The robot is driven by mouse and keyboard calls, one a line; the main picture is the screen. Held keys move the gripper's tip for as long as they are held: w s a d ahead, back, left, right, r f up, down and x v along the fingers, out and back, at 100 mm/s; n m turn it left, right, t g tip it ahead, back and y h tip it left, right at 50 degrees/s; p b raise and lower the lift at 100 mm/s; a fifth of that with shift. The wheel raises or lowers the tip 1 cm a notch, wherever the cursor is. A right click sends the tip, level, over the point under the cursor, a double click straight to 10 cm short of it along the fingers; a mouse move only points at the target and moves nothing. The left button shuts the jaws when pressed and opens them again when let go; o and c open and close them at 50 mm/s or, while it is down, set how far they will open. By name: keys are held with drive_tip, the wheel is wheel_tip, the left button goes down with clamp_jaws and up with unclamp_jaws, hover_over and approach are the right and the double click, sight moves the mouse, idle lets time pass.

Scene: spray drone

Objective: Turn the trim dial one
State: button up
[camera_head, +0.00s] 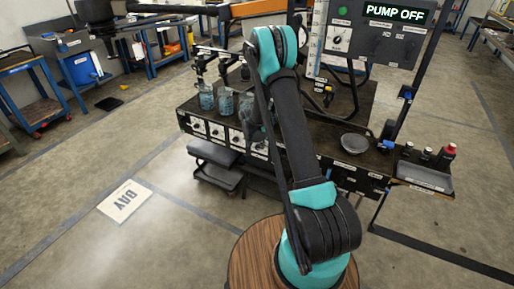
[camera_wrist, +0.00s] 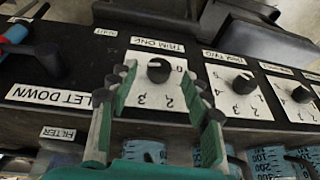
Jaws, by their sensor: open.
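The trim one dial (camera_wrist: 159,68) is a black round knob on a white numbered plate under a label reading TRIM ONE in the wrist view. My gripper (camera_wrist: 161,74) is open, its two green-and-grey fingers spread with one on each side of the knob. I cannot tell whether either fingertip touches it. The numerals 2 and 3 show on the plate between the fingers. In the head view my gripper is hard to make out behind my arm, near the row of dials on the bench front.
The trim two dial (camera_wrist: 242,84) sits right of my gripper, with another dial (camera_wrist: 301,95) beyond. A LET DOWN label (camera_wrist: 47,96) is at left. Blue graduated jars (camera_wrist: 208,153) line the lower edge. A sign (camera_head: 394,13) reads PUMP OFF.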

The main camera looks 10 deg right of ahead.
sight(258, 147)
drive_tip(key=shift+x, duration=1.45)
clamp_jaws()
